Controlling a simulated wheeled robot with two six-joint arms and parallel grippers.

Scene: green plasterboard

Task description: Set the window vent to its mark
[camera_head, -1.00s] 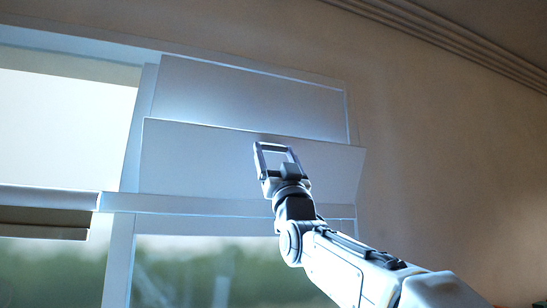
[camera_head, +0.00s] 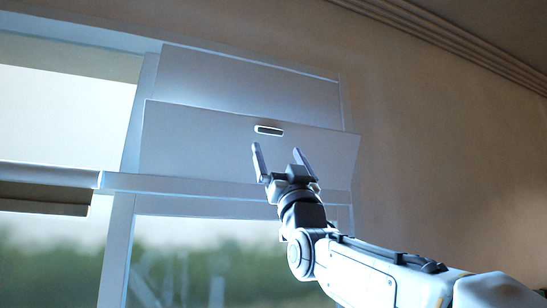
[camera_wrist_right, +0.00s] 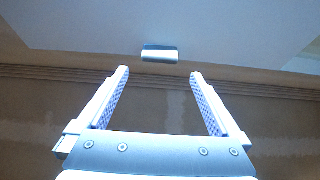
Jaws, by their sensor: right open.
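The window vent is a pale hinged flap (camera_head: 200,145) at the top right of the window, tilted out at its upper edge. A small light-rimmed handle (camera_head: 269,130) sits near its top edge, right of the middle. My right gripper (camera_head: 277,152) is open and empty, just below the handle and apart from it. In the right wrist view the handle (camera_wrist_right: 160,54) lies beyond the open fingers (camera_wrist_right: 160,78), roughly centred between them. I cannot make out a mark on the vent. My left gripper is not in view.
The window frame (camera_head: 122,215) runs below and left of the vent. A rolled blind (camera_head: 45,176) crosses the left pane. The bare wall (camera_head: 420,170) is on the right, with ceiling moulding (camera_head: 450,40) above. The space around my right gripper looks free.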

